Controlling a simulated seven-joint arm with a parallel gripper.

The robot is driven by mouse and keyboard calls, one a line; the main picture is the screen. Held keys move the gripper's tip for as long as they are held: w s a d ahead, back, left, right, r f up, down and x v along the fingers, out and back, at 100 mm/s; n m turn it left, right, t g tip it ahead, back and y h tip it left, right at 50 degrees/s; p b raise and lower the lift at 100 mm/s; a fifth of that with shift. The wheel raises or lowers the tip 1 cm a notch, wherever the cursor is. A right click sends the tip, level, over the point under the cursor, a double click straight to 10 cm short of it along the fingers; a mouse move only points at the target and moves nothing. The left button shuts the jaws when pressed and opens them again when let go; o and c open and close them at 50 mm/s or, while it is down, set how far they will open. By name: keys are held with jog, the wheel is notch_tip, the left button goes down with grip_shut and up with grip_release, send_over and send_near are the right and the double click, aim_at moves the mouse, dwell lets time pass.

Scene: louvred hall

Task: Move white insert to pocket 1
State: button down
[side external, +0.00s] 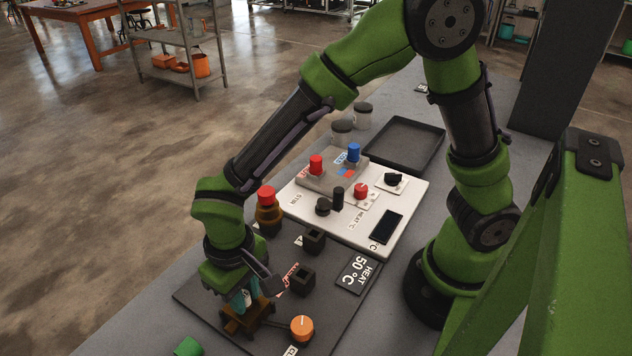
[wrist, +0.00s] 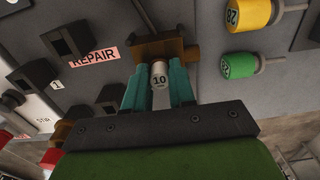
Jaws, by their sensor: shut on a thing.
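A white insert marked 10 (wrist: 160,76) stands between the teal fingers of my gripper (wrist: 160,92), which are shut on it. Its far end meets a brown fixture (wrist: 150,47); I cannot tell how deep it sits there. In the side view my gripper (side external: 243,300) is low over the brown fixture (side external: 236,326), and the insert is mostly hidden. A black square pocket block (wrist: 36,76) with a label 1 beside it is at the left of the wrist view. Its opening appears empty.
Another black block (wrist: 72,38) stands by the REPAIR label (wrist: 93,57). Yellow (wrist: 250,13) and green (wrist: 239,65) cylinders are at the right of the wrist view.

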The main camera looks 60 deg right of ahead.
aim_at(243, 290)
jog(key=shift+r, duration=4.05)
jog(key=shift+w+d, duration=0.2)
jog(key=shift+d, duration=0.05)
jog(key=s+d+r+m, duration=0.2)
jog(key=d+m, duration=0.4)
jog(key=d, duration=1.3)
jog(key=shift+w+a+f, duration=0.1)
jog(key=shift+w+f, duration=0.05)
jog(key=shift+f, duration=3.55)
jog(key=shift+r, duration=0.1)
